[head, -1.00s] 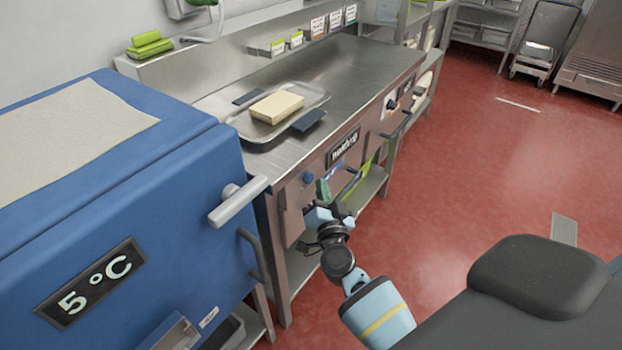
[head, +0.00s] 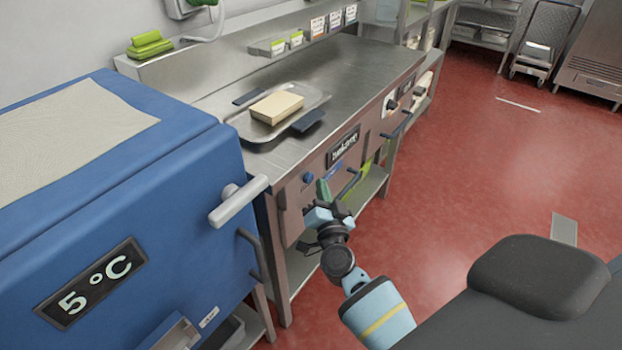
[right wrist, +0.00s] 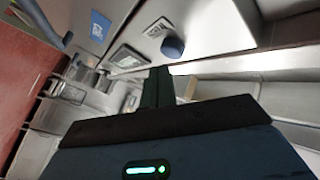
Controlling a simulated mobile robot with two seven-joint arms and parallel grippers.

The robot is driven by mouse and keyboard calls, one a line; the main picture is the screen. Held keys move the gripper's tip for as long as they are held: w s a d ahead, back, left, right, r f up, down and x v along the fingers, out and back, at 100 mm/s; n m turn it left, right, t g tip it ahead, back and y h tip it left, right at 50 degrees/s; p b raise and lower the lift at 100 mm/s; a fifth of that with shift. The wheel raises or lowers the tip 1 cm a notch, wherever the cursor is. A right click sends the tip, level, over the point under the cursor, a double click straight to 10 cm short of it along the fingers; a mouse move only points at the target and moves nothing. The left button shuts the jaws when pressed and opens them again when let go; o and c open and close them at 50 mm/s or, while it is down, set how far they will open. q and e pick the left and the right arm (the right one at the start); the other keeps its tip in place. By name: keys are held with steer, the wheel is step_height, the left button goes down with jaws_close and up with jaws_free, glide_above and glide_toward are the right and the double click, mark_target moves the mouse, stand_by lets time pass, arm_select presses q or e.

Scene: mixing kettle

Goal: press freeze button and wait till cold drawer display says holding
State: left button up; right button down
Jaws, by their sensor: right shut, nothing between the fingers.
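The display (head: 343,146) is a dark panel with white lettering on the steel drawer front under the worktop; the lettering is too blurred to read surely. A round blue button (head: 308,178) sits on the same front, left of and below the display. It also shows in the right wrist view (right wrist: 172,47). No freeze label is readable. My right gripper (head: 323,187) is shut and empty, with its green fingertips close to the button, right of and below it in the head view. The fingers show in the right wrist view (right wrist: 159,78), apart from the button. My left gripper is not in view.
A blue cabinet (head: 180,215) with a grey handle and a "5 °C" display (head: 92,283) stands at left. A tray (head: 318,105) with a pale block (head: 277,108) lies on the steel worktop (head: 365,75). Dark drawer handles jut out.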

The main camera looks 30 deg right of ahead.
steer(key=shift+w+a, duration=0.1)
steer(key=shift+w, duration=0.1)
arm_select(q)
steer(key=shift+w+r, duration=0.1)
arm_select(e)
steer(key=shift+w+a, duration=0.1)
steer(key=shift+w, duration=0.15)
steer(key=shift+w+a, duration=0.15)
steer(key=shift+w, duration=0.2)
stand_by(1.0)
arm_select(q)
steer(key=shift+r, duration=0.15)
arm_select(e)
steer(key=shift+s, duration=0.15)
arm_select(q)
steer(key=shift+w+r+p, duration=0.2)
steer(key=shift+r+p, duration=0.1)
steer(key=shift+p, duration=0.15)
arm_select(e)
steer(key=shift+s+d, duration=0.35)
steer(key=shift+s, duration=0.3)
